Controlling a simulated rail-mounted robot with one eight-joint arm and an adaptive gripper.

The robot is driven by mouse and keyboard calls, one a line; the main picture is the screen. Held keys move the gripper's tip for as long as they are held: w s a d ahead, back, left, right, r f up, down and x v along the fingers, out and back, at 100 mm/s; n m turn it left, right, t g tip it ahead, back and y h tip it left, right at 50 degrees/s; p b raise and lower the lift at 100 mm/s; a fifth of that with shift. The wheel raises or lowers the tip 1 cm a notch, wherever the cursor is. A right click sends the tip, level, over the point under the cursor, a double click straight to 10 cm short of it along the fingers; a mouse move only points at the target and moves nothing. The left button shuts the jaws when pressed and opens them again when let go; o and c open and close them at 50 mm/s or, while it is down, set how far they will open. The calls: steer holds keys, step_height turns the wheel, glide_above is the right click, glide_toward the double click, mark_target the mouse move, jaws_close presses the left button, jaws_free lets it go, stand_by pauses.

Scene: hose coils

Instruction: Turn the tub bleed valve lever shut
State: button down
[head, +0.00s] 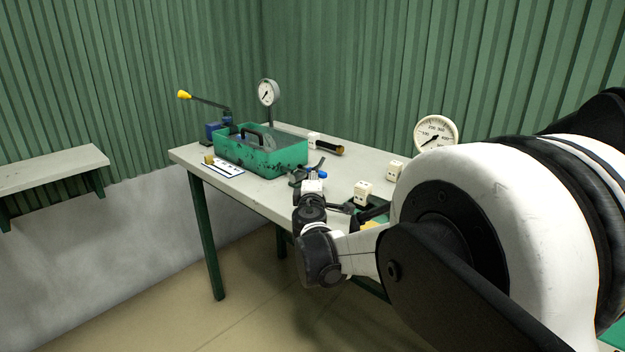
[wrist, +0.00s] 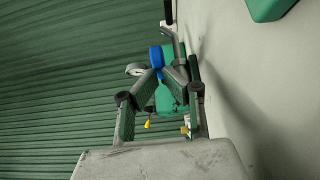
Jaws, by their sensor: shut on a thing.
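A small valve with a blue lever (head: 320,174) is near the table's front edge in the head view. In the wrist view the blue lever (wrist: 156,56) shows at the fingertips, with a green body (wrist: 171,98) behind and between the fingers. My gripper (head: 312,181) reaches the valve from the front. In the wrist view its two fingers (wrist: 166,76) converge and are shut on the blue lever. The fingers hide part of the valve, and the lever's exact angle is hard to tell.
The pale table (head: 262,203) carries a green tub (head: 262,157) with a dark handle, left of the valve. White blocks (head: 363,189) stand to the right. A gauge (head: 268,93) and a yellow-tipped lever (head: 184,95) stand behind. A bench (head: 50,170) is at far left.

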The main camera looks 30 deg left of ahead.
steer(key=shift+w+d+r, duration=0.25)
steer(key=shift+w+r, duration=0.15)
steer(key=shift+r, duration=0.15)
steer(key=c, duration=1.6)
jaws_free()
step_height(320, 180, up, 5)
steer(key=shift+s+f, duration=0.1)
steer(key=shift+s, duration=0.05)
step_height(320, 180, up, 3)
steer(key=shift+r, duration=0.15)
jaws_close()
steer(key=shift+s+a+r, duration=0.2)
steer(key=shift+r, duration=0.2)
